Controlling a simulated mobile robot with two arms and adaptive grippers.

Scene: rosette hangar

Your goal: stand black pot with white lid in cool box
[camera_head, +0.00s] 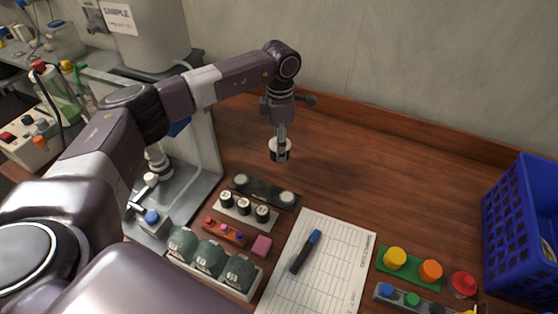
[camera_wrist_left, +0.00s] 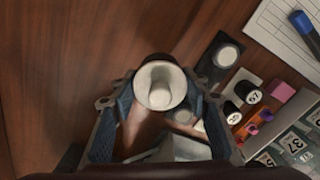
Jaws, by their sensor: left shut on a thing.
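My left gripper (camera_head: 281,138) is shut on the black pot with white lid (camera_head: 280,151), held above the bare wooden bench. In the left wrist view, the round pale lid (camera_wrist_left: 160,86) shows between the two fingers of the left gripper (camera_wrist_left: 160,98). The pot's dark body is mostly hidden by the lid and fingers. A black holder (camera_head: 264,190) with two white-topped round items lies below and in front of the pot. I cannot pick out the cool box with certainty. My right gripper is not in view.
A white sheet (camera_head: 320,265) with a blue-capped marker (camera_head: 305,252) lies in front. A blue crate (camera_head: 522,225) stands at the right. A row of small black pots (camera_head: 243,207) and a rack of dark green items (camera_head: 209,256) are nearer. The back bench is clear.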

